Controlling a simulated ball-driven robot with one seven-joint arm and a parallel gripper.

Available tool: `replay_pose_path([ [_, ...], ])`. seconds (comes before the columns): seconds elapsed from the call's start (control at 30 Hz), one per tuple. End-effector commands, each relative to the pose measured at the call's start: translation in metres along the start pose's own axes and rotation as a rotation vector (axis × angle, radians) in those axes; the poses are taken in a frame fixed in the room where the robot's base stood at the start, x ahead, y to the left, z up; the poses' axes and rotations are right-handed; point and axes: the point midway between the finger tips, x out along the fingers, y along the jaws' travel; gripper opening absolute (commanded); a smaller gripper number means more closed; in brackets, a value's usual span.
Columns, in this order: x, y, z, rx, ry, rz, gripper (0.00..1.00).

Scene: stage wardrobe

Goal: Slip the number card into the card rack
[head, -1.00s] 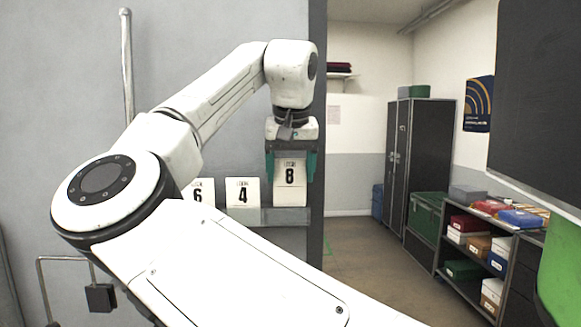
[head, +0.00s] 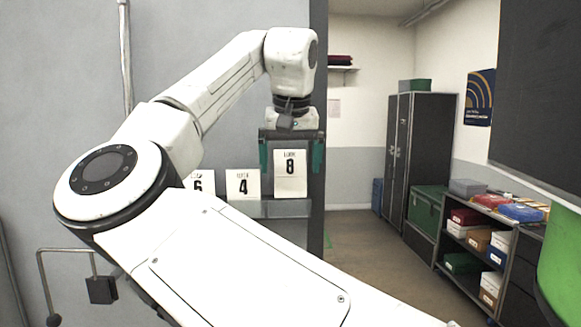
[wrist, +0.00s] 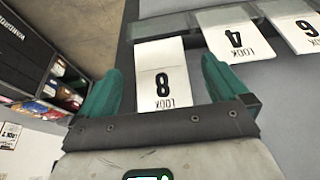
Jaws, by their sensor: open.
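The white number card "8" (head: 290,176) stands upright at the right part of the grey card rack (head: 285,209). It also shows in the wrist view (wrist: 163,70), with its lower edge at the rack rail (wrist: 190,22). Its top reaches higher than the neighbouring card. I cannot tell how deep its lower edge sits. My gripper (head: 291,166) is open, with green fingers on both sides of the card and a visible gap on each side. In the wrist view the fingers (wrist: 160,85) also stand clear of the card.
Card "4" (head: 243,185) and card "6" (head: 199,184) stand in the rack to the left; my arm partly covers "6". A grey wall is behind. A corridor with dark lockers (head: 420,140) and a shelf of boxes (head: 480,240) lies to the right.

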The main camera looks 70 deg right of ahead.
Motion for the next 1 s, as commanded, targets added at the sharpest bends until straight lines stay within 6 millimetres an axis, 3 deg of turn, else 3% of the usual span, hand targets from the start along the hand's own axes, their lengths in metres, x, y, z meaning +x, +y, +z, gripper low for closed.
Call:
replay_pose_path([
  [0.3,-0.059,0.001,0.0,0.001,0.001,-0.001,1.0],
  [0.5,-0.086,0.0,0.0,0.001,-0.001,0.0,1.0],
  [1.0,-0.095,0.001,0.0,0.002,-0.002,0.001,1.0],
])
